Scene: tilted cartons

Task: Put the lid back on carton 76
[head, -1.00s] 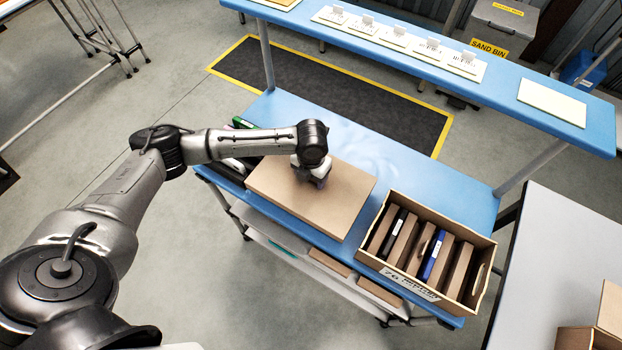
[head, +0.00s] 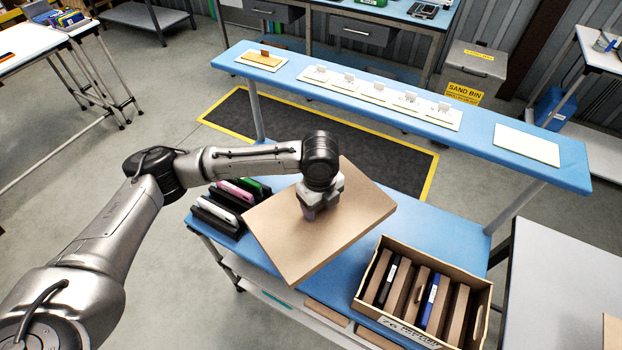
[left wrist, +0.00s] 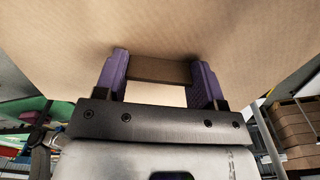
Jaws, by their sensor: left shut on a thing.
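The lid (head: 342,233) is a flat tan cardboard board, held tilted above the left-middle of the blue table. My left gripper (head: 309,212) is shut on the lid at its middle. In the left wrist view the purple fingers of the gripper (left wrist: 160,78) close on a brown handle block (left wrist: 158,70) on the lid (left wrist: 240,30). Carton 76 (head: 402,325) stands open at the table's right end, with "76" on its front label. Several brown folders, a black one and a blue one stand in it. The lid is left of the carton and apart from it. My right gripper is not in view.
Several black, pink and green binders (head: 230,200) stand at the table's left end. A raised blue shelf (head: 400,105) with small cards runs along the back. The blue table top (head: 440,232) is bare behind the carton. A grey table (head: 560,270) stands at right.

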